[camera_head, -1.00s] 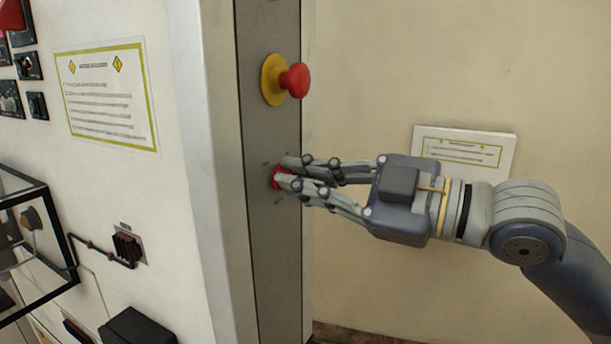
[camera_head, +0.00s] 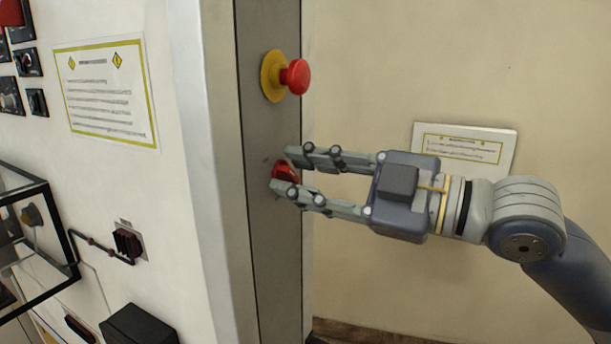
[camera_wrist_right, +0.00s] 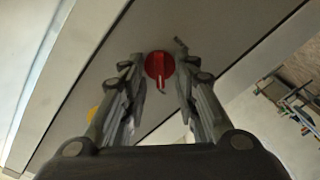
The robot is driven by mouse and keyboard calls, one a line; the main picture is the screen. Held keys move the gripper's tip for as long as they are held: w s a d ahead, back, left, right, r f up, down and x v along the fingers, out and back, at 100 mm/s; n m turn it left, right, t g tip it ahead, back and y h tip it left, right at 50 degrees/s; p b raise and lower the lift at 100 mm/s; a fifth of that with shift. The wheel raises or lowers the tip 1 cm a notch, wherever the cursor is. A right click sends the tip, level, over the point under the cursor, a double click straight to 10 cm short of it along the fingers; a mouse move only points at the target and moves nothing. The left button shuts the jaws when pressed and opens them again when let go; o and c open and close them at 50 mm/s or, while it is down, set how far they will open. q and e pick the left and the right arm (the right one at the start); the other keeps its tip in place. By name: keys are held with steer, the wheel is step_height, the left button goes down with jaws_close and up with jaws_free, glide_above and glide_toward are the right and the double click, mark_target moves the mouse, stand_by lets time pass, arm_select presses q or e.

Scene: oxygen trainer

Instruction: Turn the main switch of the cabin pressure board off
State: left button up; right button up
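The red rotary switch (camera_head: 285,173) sits on the grey vertical strip of the board, below a red mushroom button. In the right wrist view the red knob (camera_wrist_right: 158,66) shows as a round disc with a pale pointer mark toward the picture's bottom. My right gripper (camera_head: 284,168) is open, with one finger above the knob and one below it. In the right wrist view its fingers (camera_wrist_right: 153,62) stand on either side of the knob, with gaps visible. My left gripper is not in view.
The red mushroom button (camera_head: 294,77) on its yellow base sticks out just above my right gripper. A clear box with a black frame (camera_head: 40,238) juts from the white panel at left. A notice plate (camera_head: 464,149) is on the wall behind my gripper.

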steer(key=v, duration=1.2)
stand_by(0.5)
